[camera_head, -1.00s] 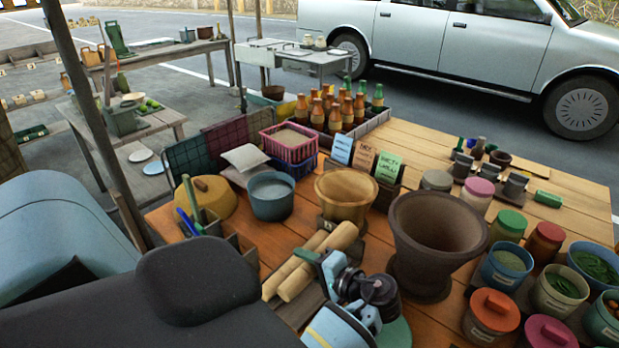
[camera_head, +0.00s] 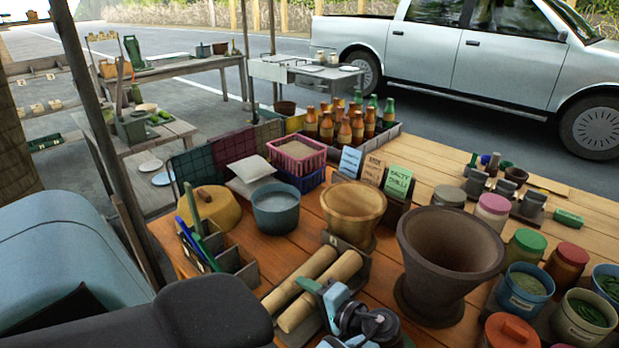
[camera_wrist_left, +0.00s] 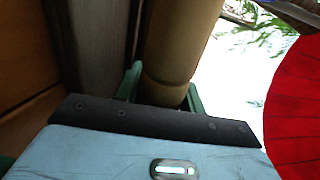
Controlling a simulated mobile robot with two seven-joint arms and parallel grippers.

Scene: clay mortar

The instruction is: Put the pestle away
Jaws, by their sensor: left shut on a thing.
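Two pale wooden pestles lie side by side on a dark rack (camera_head: 363,268) on the table; one is the left pestle (camera_head: 300,278), the other the right pestle (camera_head: 333,284). The large brown clay mortar (camera_head: 440,285) stands right of the rack and looks empty. A smaller wooden mortar (camera_head: 353,205) stands behind. My right gripper is not in view.
A divided holder (camera_head: 237,262) with green and blue tools stands at left, near a blue-grey pot (camera_head: 276,208) and a yellow dome (camera_head: 212,208). Lidded jars and bowls crowd the right. Sign cards (camera_head: 373,170) and a bottle crate (camera_head: 385,133) stand behind.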

